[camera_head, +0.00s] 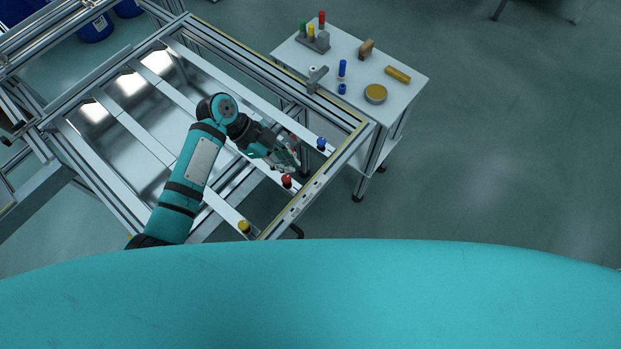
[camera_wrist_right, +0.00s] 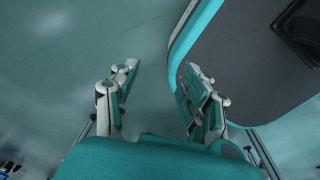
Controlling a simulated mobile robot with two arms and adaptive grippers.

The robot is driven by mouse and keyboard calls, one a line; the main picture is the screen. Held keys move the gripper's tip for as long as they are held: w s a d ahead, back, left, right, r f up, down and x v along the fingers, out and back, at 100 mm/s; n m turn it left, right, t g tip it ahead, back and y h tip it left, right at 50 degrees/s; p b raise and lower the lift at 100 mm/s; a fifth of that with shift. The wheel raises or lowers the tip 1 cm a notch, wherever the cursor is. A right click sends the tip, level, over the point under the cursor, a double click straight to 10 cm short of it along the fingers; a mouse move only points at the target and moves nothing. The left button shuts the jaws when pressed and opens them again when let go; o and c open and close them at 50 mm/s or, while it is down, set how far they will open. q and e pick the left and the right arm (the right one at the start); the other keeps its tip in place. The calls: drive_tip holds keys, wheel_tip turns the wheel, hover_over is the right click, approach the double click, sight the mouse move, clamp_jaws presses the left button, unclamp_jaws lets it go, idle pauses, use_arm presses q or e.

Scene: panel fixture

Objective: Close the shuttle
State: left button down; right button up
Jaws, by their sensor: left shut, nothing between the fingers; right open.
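I cannot tell for sure which part is the shuttle. In the head view, a metal panel fixture (camera_head: 345,150) has pale slats carrying a blue knob (camera_head: 321,143), a red knob (camera_head: 287,181) and a yellow knob (camera_head: 244,226) along its right end. My left gripper (camera_head: 294,164) is shut and empty, over that end between the blue and red knobs, close to the red one. Its fingers hide part of the slat there; contact is unclear. My right gripper (camera_wrist_right: 160,80) is open and empty in the right wrist view, with floor between its fingers.
A white side table (camera_head: 400,105) beyond the fixture holds a round tin (camera_head: 375,93), a yellow cylinder (camera_head: 397,74), a brown block (camera_head: 366,49), blue pieces (camera_head: 342,70) and a grey bracket (camera_head: 317,80). Floor to the right is clear. Blue bins (camera_head: 95,28) stand upper left.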

sight(295, 185)
use_arm(q)
drive_tip(key=x, duration=0.4)
drive_tip(key=shift+a+f+p, duration=0.15)
drive_tip(key=shift+p, duration=0.15)
drive_tip(key=x, duration=0.5)
drive_tip(key=shift+d+f, duration=0.1)
drive_tip(key=shift+d, duration=0.1)
drive_tip(key=a, duration=0.1)
drive_tip(key=w+a+p, duration=0.1)
drive_tip(key=a, duration=0.1)
drive_tip(key=shift+a, duration=0.25)
drive_tip(key=shift+a+p, duration=0.3)
drive_tip(key=shift+a, duration=0.05)
use_arm(e)
drive_tip(key=shift+w+a+r, duration=0.2)
drive_tip(key=shift+a+r, duration=0.3)
drive_tip(key=shift+r, duration=0.1)
drive_tip(key=shift+w+a+r, duration=0.15)
drive_tip(key=shift+a+r, duration=0.3)
drive_tip(key=shift+r, duration=0.15)
